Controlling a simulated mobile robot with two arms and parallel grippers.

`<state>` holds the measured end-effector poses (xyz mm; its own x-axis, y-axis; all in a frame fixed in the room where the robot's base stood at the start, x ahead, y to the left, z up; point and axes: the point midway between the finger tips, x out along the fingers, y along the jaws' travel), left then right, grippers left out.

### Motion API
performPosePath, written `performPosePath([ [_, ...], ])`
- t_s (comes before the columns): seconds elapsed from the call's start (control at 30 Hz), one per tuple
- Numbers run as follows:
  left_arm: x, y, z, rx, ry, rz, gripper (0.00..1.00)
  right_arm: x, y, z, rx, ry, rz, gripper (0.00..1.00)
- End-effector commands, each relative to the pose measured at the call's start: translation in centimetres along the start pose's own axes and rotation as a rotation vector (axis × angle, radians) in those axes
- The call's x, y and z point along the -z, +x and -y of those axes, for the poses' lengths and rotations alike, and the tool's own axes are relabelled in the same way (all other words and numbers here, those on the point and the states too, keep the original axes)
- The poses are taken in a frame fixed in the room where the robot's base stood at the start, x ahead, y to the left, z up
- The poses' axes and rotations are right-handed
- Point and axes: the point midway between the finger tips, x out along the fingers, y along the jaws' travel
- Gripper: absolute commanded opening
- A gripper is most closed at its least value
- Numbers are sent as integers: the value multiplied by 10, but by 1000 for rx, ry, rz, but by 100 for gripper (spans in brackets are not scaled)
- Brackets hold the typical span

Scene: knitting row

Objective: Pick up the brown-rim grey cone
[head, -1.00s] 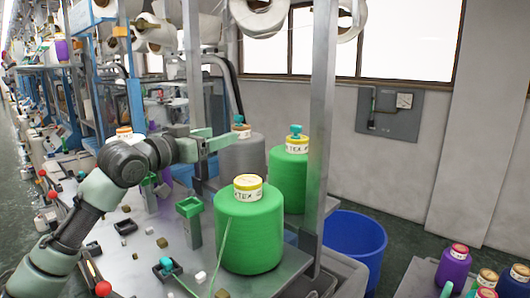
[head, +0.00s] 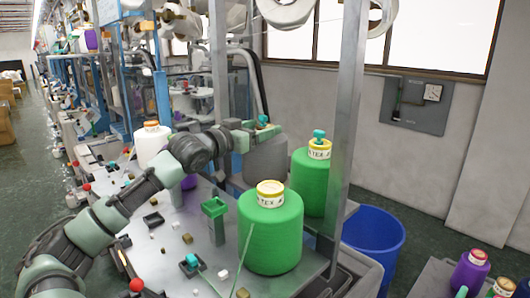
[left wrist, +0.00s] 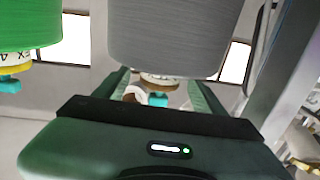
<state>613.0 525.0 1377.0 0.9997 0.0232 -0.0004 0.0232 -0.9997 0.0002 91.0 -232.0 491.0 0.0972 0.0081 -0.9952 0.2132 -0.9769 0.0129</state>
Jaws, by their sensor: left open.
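The grey cone (head: 266,162) stands behind the near green cone, beside the far green one, its top mostly hidden by my gripper. In the left wrist view the grey cone (left wrist: 175,35) appears upside down, with its brown-and-cream rim (left wrist: 160,80) and a teal peg (left wrist: 158,100). My left gripper (head: 258,128) is at the cone's top. Its fingers are open, one on each side of the rim, in the left wrist view. I cannot tell whether they touch it. My right gripper is not in view.
A green cone (head: 270,235) stands in front and another (head: 310,185) to the right of the grey one. A metal post (head: 347,120) rises close on the right. A green holder (head: 215,215) and small blocks lie on the table (head: 165,265). A blue bin (head: 375,235) stands beyond.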

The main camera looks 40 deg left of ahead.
Motion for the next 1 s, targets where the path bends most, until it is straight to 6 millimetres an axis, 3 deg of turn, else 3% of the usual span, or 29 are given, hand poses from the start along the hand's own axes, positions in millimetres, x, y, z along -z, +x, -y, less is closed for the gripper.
performPosePath([
  [0.3,-1,2,0,0,0,0,67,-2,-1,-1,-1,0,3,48],
  [0.5,-1,2,0,0,0,0,12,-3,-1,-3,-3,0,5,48],
  [0.57,-1,2,0,0,0,0,0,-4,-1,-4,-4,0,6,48],
  [1.0,7,2,0,-1,2,-8,0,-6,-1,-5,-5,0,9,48],
])
